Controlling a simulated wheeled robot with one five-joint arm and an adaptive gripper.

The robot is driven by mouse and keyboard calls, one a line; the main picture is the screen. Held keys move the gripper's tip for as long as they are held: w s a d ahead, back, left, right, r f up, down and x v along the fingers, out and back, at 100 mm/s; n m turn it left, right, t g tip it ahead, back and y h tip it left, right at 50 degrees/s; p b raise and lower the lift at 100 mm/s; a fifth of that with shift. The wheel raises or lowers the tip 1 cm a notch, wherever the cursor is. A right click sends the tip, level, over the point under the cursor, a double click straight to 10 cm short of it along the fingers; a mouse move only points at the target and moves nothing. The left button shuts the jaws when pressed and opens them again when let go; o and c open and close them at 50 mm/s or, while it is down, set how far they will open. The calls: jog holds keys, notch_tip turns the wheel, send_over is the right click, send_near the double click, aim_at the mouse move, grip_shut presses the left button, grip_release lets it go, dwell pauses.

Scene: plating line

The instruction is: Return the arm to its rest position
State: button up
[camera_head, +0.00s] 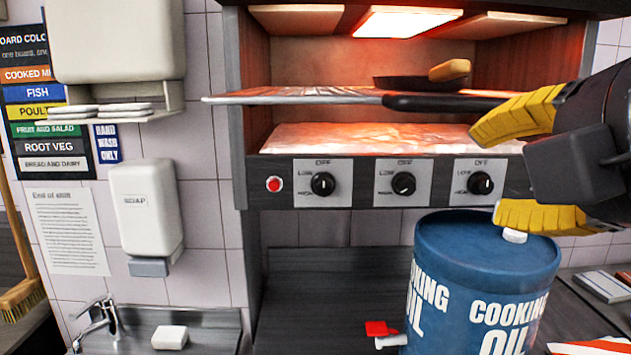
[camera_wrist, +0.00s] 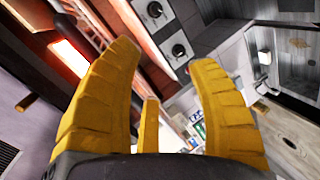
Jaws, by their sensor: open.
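My gripper (camera_head: 493,172) is at the right of the head view, in front of the heated shelf unit. Its yellow fingers are spread wide, with nothing seen between them. The upper finger is level with the shelves and overlaps the end of a black handle (camera_head: 430,102); I cannot tell whether they touch. The lower finger is over the top of a blue cooking oil drum (camera_head: 485,270), in front of its lid. In the wrist view, the yellow fingers (camera_wrist: 165,80) are apart, with a tilted view of the unit and counter beyond.
The heated shelf unit (camera_head: 270,168) has several knobs and a red button. A dark pan (camera_head: 410,82) stands on its upper shelf. A soap dispenser (camera_head: 146,210) and sink tap (camera_head: 98,318) are at left. The counter behind is mostly clear.

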jog(key=s+f+m+g, duration=0.2)
jog(key=f+m+g, duration=0.2)
jog(key=f, duration=1.6)
jog(key=s+f+m+g, duration=0.1)
jog(key=f+m+g, duration=0.4)
jog(key=f, duration=1.5)
jog(key=m, duration=0.5)
jog(key=shift+s+f+m, duration=0.15)
jog(key=shift+s+m, duration=0.2)
jog(key=shift+m, duration=0.05)
